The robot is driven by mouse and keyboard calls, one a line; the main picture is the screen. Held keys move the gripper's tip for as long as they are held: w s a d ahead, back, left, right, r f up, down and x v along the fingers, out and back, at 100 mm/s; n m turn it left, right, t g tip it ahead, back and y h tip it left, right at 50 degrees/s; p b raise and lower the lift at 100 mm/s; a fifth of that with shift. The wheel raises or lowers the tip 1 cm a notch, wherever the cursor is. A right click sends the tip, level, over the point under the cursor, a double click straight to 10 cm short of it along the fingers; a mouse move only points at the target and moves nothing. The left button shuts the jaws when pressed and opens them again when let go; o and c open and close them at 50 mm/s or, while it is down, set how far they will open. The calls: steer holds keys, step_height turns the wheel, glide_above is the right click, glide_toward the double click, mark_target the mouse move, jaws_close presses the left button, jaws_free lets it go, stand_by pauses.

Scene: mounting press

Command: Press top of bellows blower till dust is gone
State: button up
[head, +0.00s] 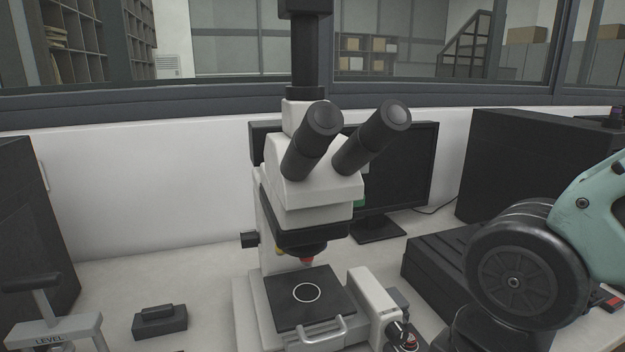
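I cannot make out a bellows blower or any dust in the head view. A white microscope (318,190) with two black eyepieces stands in the middle of the bench. Its black stage plate (290,315) carries a white ring mark (308,293) and has a silver handle at the front. A part of my arm, mint green with a round black joint, fills the lower right. My gripper is outside the picture, so its opening and anything in it are hidden.
A grey press marked LEVEL (55,333) stands at the lower left. A small dark block (160,320) sits beside it. A monitor (400,165) stands behind the microscope, and a low dark case (425,262) lies right of it. The bench is bare at left centre.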

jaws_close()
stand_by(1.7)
